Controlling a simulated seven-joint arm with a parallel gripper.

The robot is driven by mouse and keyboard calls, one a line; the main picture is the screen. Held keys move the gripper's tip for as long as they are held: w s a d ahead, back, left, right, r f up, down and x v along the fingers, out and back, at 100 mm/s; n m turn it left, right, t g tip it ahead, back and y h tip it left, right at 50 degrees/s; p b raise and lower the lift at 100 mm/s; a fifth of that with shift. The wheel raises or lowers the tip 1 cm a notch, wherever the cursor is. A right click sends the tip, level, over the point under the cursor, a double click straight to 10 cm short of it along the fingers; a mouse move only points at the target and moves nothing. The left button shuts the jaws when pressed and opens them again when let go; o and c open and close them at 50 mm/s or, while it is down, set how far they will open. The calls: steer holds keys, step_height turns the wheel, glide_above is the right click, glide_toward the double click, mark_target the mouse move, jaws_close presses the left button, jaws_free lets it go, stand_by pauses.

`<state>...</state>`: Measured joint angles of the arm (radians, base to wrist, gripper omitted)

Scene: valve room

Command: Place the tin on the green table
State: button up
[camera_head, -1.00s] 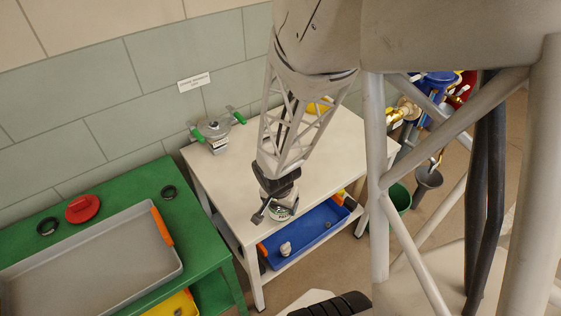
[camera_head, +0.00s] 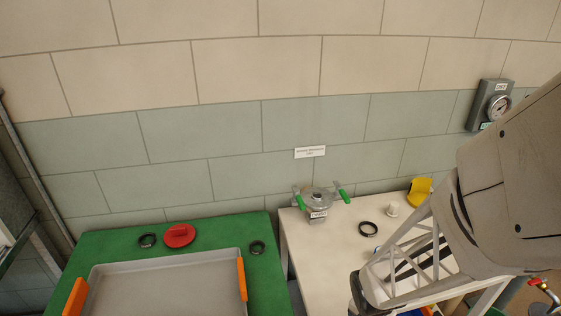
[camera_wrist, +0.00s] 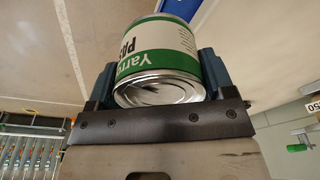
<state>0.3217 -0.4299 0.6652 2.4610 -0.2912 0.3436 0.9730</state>
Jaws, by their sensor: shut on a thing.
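The tin (camera_wrist: 160,45), white and green with a metal end, is held between the two blue-grey fingers of my gripper (camera_wrist: 157,72) in the wrist view. The gripper is shut on its sides. The green table (camera_head: 266,285) stands to the left in the head view. The gripper is apart from it, to its right.
A grey tray (camera_head: 165,285) with orange handles covers much of the green table. A red disc (camera_head: 179,235) and dark rings (camera_head: 147,240) (camera_head: 257,247) lie behind it. The white table (camera_head: 315,265) holds a green-handled valve (camera_head: 318,203), a dark ring (camera_head: 368,229) and a yellow object (camera_head: 419,190).

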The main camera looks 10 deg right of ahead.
stand_by(0.5)
steer(key=w+a+r+n, duration=0.1)
steer(key=w, duration=0.6)
steer(key=w+a+r+n, duration=0.1)
steer(key=w+a+r, duration=0.1)
steer(key=w, duration=0.6)
step_height(320, 180, up, 2)
steer(key=n, duration=0.5)
glide_above(222, 232)
steer(key=shift+r+t+y, duration=0.15)
steer(key=shift+t+y, duration=0.15)
steer(key=shift+y, duration=0.1)
steer(key=shift+f, duration=3.15)
